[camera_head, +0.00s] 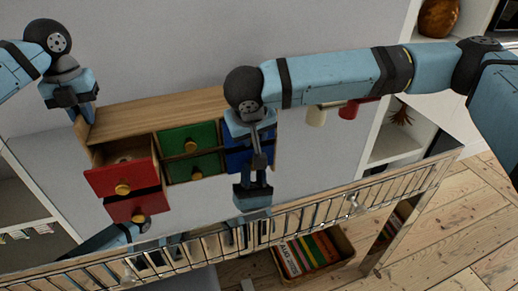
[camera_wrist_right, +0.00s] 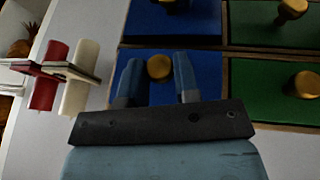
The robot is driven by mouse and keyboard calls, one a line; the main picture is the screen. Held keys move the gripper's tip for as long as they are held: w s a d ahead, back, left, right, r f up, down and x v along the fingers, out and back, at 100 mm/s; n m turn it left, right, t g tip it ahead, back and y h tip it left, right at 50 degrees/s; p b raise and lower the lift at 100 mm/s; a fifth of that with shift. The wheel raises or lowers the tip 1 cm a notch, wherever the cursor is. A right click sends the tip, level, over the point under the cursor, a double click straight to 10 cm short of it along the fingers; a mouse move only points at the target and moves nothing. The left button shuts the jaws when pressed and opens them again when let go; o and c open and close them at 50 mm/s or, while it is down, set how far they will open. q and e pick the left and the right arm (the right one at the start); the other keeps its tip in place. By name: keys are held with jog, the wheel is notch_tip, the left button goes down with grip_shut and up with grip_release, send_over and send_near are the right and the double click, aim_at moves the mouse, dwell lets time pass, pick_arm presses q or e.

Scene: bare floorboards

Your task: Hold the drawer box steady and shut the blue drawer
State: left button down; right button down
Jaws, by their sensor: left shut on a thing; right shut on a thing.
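The wooden drawer box (camera_head: 160,108) stands against the wall, with red drawers at left, green in the middle and blue at right. The upper red drawer (camera_head: 122,178) stands open. My left gripper (camera_head: 81,112) is shut on the box's top left edge. My right arm hides much of the blue drawers (camera_head: 237,128). In the right wrist view, my right gripper (camera_wrist_right: 158,66) has a finger on each side of a gold knob (camera_wrist_right: 160,68) on a blue drawer (camera_wrist_right: 210,70) and is shut on that knob. How far out this drawer is, I cannot tell.
A slatted metal railing (camera_head: 240,228) with a wooden rim crosses in front. White and red cylinders (camera_wrist_right: 80,78) show beside the box. White shelves (camera_head: 395,145) stand at right.

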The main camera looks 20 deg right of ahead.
jog(key=shift+w+r, duration=0.1)
jog(key=shift+w, duration=0.9)
jog(key=c, duration=0.8)
grip_release()
jog(key=shift+c, duration=0.2)
jog(key=v, duration=1.2)
